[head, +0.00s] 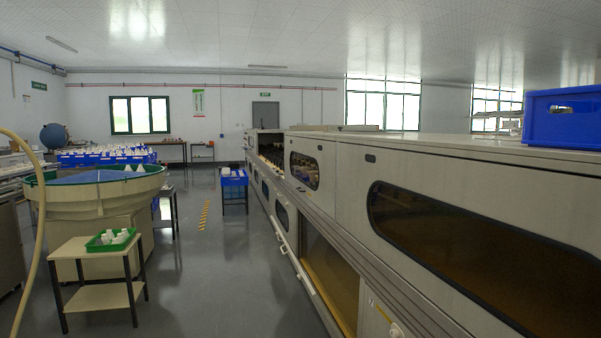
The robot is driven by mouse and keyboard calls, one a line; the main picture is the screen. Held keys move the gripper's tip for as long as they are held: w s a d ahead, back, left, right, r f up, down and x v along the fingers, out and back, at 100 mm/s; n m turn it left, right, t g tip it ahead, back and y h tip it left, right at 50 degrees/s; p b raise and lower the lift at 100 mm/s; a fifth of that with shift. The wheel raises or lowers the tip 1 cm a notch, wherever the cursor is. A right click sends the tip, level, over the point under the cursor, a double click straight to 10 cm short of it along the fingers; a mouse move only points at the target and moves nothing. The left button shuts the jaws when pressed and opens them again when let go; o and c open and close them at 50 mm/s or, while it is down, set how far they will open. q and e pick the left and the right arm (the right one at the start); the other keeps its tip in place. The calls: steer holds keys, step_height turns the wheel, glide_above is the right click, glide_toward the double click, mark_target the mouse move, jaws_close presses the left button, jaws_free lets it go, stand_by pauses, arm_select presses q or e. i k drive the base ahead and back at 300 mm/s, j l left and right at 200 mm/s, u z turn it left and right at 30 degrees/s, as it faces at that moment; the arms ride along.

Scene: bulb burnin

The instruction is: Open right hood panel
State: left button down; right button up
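A long light-grey machine runs from the near right into the distance. Its near hood panel (400,175) is closed and has a long dark amber window (480,250) with rounded ends. A smaller hood panel (325,172) with a short window (305,170) sits just beyond it and looks closed. Farther along, a section of the machine (270,150) stands open, with rows of small objects inside. Neither of my grippers is in view.
A blue crate (563,125) sits on top of the machine. The grey floor (235,270) between is clear.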

mark_target(324, 152)
steer(key=i+u, duration=0.25)
steer(key=i+j+u, duration=0.1)
steer(key=u, duration=0.2)
steer(key=i, duration=2.5)
steer(key=i+z, duration=0.1)
steer(key=i, duration=0.65)
steer(key=i+j+z, duration=0.1)
steer(key=i, duration=0.65)
